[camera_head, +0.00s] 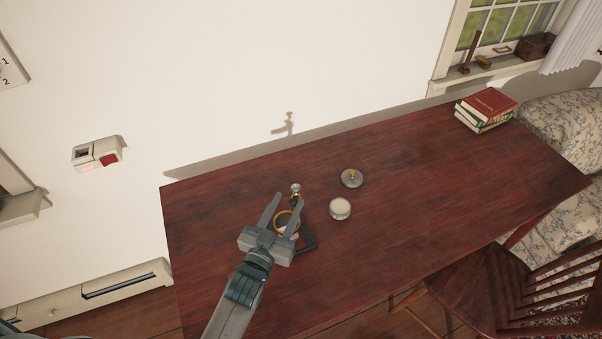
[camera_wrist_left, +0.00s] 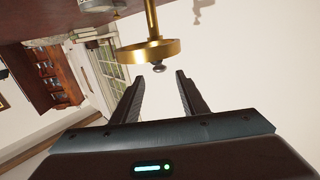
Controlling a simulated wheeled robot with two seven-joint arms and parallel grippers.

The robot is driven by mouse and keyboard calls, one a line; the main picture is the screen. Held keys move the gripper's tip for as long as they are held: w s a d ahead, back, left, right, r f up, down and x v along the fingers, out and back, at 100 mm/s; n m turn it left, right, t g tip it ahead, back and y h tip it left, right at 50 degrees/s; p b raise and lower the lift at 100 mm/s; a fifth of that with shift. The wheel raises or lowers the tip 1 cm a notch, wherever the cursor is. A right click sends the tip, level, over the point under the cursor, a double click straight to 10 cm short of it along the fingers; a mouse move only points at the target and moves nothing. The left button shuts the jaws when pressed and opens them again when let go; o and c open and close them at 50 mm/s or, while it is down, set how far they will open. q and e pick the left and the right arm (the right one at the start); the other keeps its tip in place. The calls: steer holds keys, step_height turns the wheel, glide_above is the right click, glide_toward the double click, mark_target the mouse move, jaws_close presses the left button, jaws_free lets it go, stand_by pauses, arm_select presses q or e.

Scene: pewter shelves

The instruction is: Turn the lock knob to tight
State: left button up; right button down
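A small device stands on the table under my left gripper (camera_head: 287,202). It has a dark base (camera_head: 311,242), a brass ring (camera_head: 281,218) and a small silvery knob (camera_head: 295,187) at its far end. The gripper is open, its fingers apart and reaching over the device, partly hiding it. In the left wrist view a brass disc (camera_wrist_left: 148,51) on a brass rod shows just beyond the fingertips, with a small dark round piece (camera_wrist_left: 158,68) at its lower edge. Nothing is between the fingers. I cannot tell which part is the lock knob, or its setting. My right gripper is not in view.
A pale round tin (camera_head: 340,209) and a grey disc with a brass top (camera_head: 351,178) stand right of the device on the dark red table (camera_head: 430,185). Books (camera_head: 487,108) lie at the far right. A wooden chair (camera_head: 490,290) is at the front right.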

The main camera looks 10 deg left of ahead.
arm_select(q)
steer(key=w+d+p, duration=0.2)
steer(key=w, duration=0.8)
steer(key=shift+w+p, duration=0.3)
steer(key=shift+w, duration=0.1)
jaws_close()
